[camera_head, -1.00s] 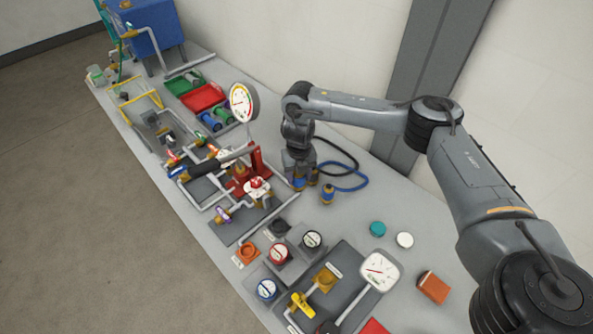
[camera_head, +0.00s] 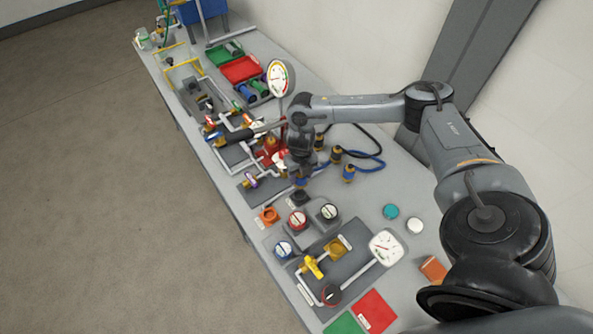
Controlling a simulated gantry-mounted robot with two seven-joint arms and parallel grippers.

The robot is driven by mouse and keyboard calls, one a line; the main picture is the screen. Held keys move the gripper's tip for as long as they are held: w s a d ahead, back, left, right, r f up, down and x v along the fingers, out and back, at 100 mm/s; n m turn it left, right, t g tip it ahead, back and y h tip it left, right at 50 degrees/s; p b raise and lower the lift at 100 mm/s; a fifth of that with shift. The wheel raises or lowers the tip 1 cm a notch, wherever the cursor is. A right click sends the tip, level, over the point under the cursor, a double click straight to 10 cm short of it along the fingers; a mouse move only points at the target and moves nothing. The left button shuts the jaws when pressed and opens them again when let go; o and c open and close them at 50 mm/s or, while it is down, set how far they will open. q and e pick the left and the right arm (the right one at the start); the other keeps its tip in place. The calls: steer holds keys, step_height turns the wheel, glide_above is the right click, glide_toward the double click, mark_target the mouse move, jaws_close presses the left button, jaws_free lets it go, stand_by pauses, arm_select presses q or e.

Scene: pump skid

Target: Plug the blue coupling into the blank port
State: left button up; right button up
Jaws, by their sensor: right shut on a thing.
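My right gripper (camera_head: 302,181) points down over the middle of the bench, right of the red valve assembly (camera_head: 271,151). It is shut on a small blue piece, probably the blue coupling; the jaws and wrist hide most of it. Several blue-and-brass couplings stand to the right of the gripper, one (camera_head: 349,173) nearest the front, beside the blue hose (camera_head: 371,164). A dark square fitting (camera_head: 300,198) lies just below the gripper in the picture. I cannot tell which fitting is the blank port. My left gripper is not in view.
A white gauge (camera_head: 386,246) and teal disc (camera_head: 391,211) lie to the right. The bench right of the dials is partly clear.

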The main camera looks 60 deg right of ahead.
steer(key=shift+f+b, duration=2.35)
steer(key=shift+f, duration=0.35)
steer(key=shift+r, duration=0.2)
steer(key=shift+p, duration=0.35)
steer(key=shift+f, duration=0.1)
steer(key=shift+f+b, duration=0.35)
steer(key=shift+f, duration=0.4)
steer(key=shift+f+b, duration=0.6)
steer(key=shift+f, duration=0.3)
